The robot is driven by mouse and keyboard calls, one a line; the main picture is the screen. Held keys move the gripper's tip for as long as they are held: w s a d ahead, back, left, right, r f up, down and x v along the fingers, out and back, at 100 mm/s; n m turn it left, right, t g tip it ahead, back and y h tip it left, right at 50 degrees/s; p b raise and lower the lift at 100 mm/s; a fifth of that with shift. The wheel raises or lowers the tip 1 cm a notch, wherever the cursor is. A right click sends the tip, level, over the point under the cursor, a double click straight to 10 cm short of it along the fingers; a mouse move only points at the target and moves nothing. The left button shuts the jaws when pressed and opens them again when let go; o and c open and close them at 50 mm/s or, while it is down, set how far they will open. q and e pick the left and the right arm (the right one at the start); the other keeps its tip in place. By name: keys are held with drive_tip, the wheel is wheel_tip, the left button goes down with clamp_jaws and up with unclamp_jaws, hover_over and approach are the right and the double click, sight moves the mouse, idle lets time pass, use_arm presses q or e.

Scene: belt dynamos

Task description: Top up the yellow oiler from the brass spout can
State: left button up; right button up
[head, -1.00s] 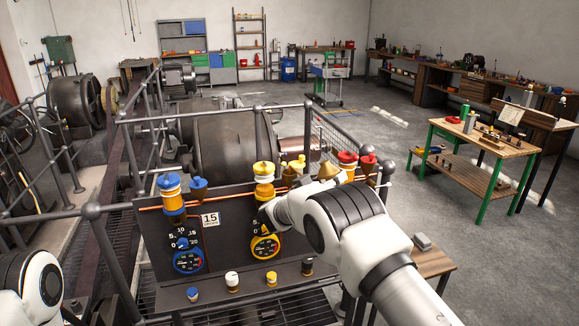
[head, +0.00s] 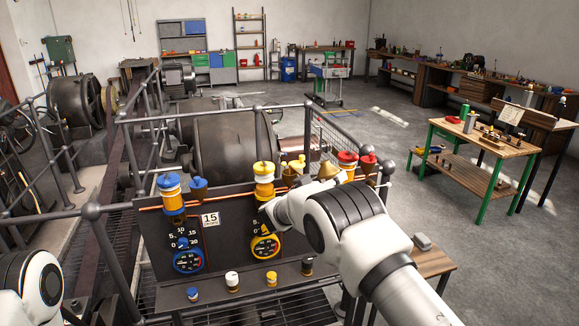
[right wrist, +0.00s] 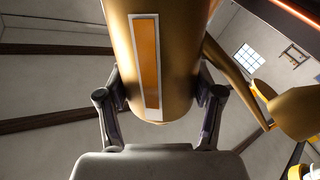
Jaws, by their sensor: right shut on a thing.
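The brass spout can (right wrist: 182,60) fills the upper middle of the right wrist view, with an orange sight strip on its side. My right gripper (right wrist: 158,95) is shut on it, one finger on each side. Its spout (right wrist: 228,65) slants down at the right, near a brass cone (right wrist: 300,112). The yellow oiler (head: 264,175) stands on the panel's top rail in the head view, with a yellow cap, above a yellow-rimmed dial. My right arm hides my right gripper there. A brass cone (head: 328,170) shows above that arm; I cannot tell whether it belongs to the can. My left gripper is out of view.
A red-capped oiler (head: 347,164) stands right. Small caps line the lower ledge (head: 246,293). Railings (head: 215,112) surround the machines behind.

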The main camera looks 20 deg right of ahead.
sight(325, 172)
drive_tip(key=shift+r, duration=0.15)
drive_tip(key=shift+r+n+p, duration=0.4)
drive_tip(key=shift+r+p, duration=0.05)
idle(1.4)
drive_tip(key=shift+r+n+p, duration=0.4)
drive_tip(key=shift+r, duration=0.05)
drive_tip(key=shift+w+r, duration=0.1)
idle(1.4)
drive_tip(key=shift+a+r+n+p, duration=0.1)
drive_tip(key=shift+r+n+p, duration=0.3)
drive_tip(key=shift+f, duration=0.1)
idle(1.0)
